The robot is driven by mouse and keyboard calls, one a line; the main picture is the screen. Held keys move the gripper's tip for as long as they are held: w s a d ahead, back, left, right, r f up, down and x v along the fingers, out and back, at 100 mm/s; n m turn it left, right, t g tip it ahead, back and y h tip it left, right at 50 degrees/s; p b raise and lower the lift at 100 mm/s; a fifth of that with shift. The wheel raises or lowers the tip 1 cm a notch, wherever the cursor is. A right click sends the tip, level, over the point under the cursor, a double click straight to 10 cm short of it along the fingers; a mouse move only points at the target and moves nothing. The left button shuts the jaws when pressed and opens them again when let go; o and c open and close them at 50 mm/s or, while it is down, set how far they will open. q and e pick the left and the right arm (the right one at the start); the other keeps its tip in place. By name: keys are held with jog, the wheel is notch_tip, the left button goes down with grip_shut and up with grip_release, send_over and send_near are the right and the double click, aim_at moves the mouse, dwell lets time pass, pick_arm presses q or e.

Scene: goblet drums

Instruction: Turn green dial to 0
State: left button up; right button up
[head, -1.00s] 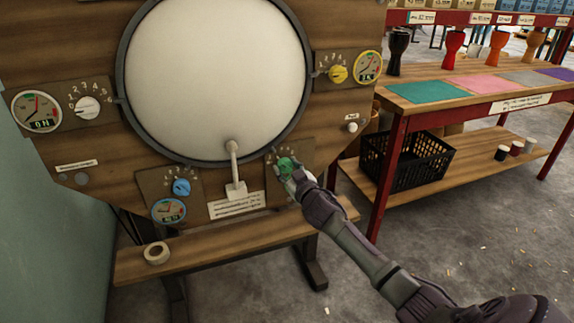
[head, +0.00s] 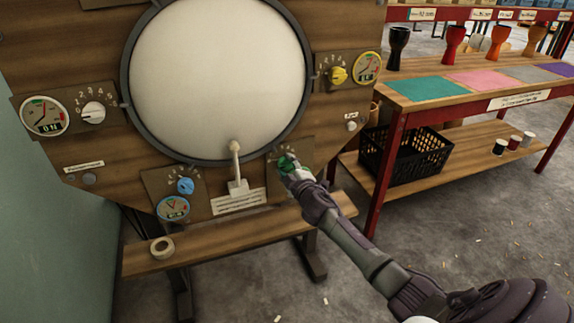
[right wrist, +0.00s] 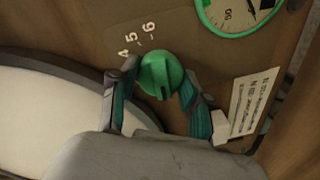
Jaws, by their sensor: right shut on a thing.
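The green dial (head: 285,162) sits on a small wooden plate at the lower right of the round white panel. My right gripper (head: 289,167) is shut on it. In the right wrist view, the green knob (right wrist: 158,72) stands between the two fingers of my right gripper (right wrist: 154,98), one on each side. The numbers 4, 5 and 6 (right wrist: 137,38) show beside the knob; the lower numbers are hidden by the gripper. A green-rimmed gauge (right wrist: 238,14) is partly in view next to it. My left gripper is not in view.
A blue dial (head: 185,186), a white dial (head: 94,113) and a yellow dial (head: 338,75) are on the same board. A lever (head: 237,170) stands close left of my gripper. A tape roll (head: 161,248) lies on the ledge. A red-framed table (head: 425,105) stands right.

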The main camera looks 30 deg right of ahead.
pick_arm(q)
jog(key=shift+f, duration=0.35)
pick_arm(e)
jog(key=shift+n, duration=0.3)
jog(key=o, duration=1.1)
jog(key=shift+o, duration=0.2)
jog(key=f+v, duration=0.1)
jog(key=v, duration=1.1)
jog(key=shift+r, duration=0.5)
jog(key=shift+a+f, duration=0.1)
jog(key=shift+a, duration=0.05)
